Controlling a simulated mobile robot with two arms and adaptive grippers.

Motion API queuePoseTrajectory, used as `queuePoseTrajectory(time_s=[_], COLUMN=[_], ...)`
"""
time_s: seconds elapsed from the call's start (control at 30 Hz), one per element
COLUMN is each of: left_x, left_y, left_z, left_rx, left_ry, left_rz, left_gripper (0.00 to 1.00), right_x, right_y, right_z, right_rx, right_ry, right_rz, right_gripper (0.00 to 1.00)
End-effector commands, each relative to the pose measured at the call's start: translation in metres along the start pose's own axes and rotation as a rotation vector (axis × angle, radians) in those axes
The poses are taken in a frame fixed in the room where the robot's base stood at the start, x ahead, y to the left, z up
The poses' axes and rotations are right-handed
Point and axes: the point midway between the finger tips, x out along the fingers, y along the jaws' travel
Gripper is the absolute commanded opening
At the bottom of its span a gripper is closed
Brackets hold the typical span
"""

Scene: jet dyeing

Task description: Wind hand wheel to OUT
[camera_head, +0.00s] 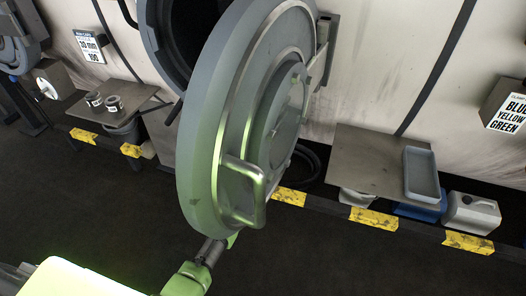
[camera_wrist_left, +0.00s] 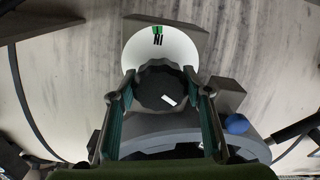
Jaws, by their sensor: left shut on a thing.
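The hand wheel (camera_wrist_left: 160,86) is a black, scalloped knob with a small white mark on its lower right face, in the left wrist view. Behind it is a white round dial (camera_wrist_left: 188,48) with a green mark and black marks near the top. My left gripper (camera_wrist_left: 160,92) has one finger on each side of the wheel and is shut on it. In the head view, a green and grey arm part of mine (camera_head: 195,275) reaches up to the lower edge of the big round door, and no fingers show there. My right gripper is not in view.
The open round door (camera_head: 205,130) fills the middle of the head view. A shelf with two rolls (camera_head: 114,103) is at left; a bare shelf plate (camera_head: 360,165), grey tray (camera_head: 421,175) and white canister (camera_head: 472,212) are at right. A blue knob (camera_wrist_left: 237,124) is near the wheel.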

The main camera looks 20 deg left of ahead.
Motion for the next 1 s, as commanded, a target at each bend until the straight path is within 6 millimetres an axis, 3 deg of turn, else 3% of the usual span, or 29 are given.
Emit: queuePoseTrajectory(time_s=[0.6, 1.0], left_x=[-0.0009, -0.0010], left_y=[-0.0015, -0.0020], left_z=[0.0024, 0.0021], left_rx=[0.575, 0.831], left_ry=[-0.005, -0.004], left_rz=[0.000, 0.000], left_gripper=[0.23, 0.23], right_x=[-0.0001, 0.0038], right_y=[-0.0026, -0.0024], right_z=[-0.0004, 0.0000], right_rx=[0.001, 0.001], right_ry=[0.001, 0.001], right_rz=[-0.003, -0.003], right_gripper=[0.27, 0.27])
